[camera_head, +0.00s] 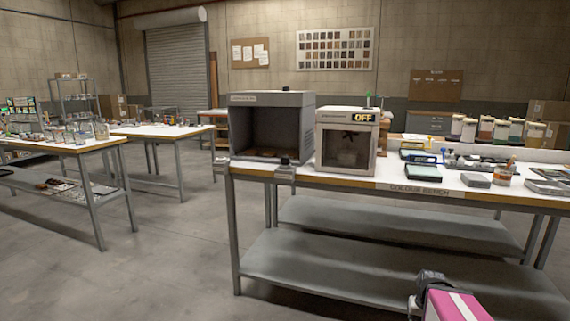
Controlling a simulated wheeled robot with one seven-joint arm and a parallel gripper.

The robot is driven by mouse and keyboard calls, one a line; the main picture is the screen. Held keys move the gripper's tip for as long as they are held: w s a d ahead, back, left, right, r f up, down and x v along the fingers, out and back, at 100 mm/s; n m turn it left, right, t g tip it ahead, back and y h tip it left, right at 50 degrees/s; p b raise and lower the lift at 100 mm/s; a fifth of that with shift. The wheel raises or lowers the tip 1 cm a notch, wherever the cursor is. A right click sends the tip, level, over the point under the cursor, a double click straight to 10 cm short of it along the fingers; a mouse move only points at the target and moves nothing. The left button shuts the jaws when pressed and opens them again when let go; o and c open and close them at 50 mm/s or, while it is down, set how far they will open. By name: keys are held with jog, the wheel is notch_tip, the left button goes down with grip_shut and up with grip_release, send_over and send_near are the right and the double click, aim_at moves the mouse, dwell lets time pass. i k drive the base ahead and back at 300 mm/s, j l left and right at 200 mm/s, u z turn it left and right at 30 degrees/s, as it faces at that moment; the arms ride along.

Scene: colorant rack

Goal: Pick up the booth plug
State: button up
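A small dark plug-like piece (285,160) stands upright on a grey socket box (285,173) at the front edge of the bench. It looks like the booth plug, but it is too small to be sure. The grey viewing booth (271,98) with its dark open front stands just behind it. A dark grey part and a pink block with a white stripe show at the bottom right, low in front of the bench. They look like parts of my arm, well apart from the plug. I cannot make out gripper fingers there.
A white cabinet (347,115) marked OFF stands right of the booth. The bench (330,181) has lower shelves. Other cluttered tables stand left, with open floor (170,255) between.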

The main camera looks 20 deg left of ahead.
aim_at(285, 159)
jog(key=u, duration=0.4)
jog(key=j+u, duration=0.1)
jog(key=u, duration=0.25)
jog(key=j+u, duration=0.1)
jog(key=u, duration=0.65)
jog(key=i+l+u, duration=0.1)
jog(key=i+l, duration=0.15)
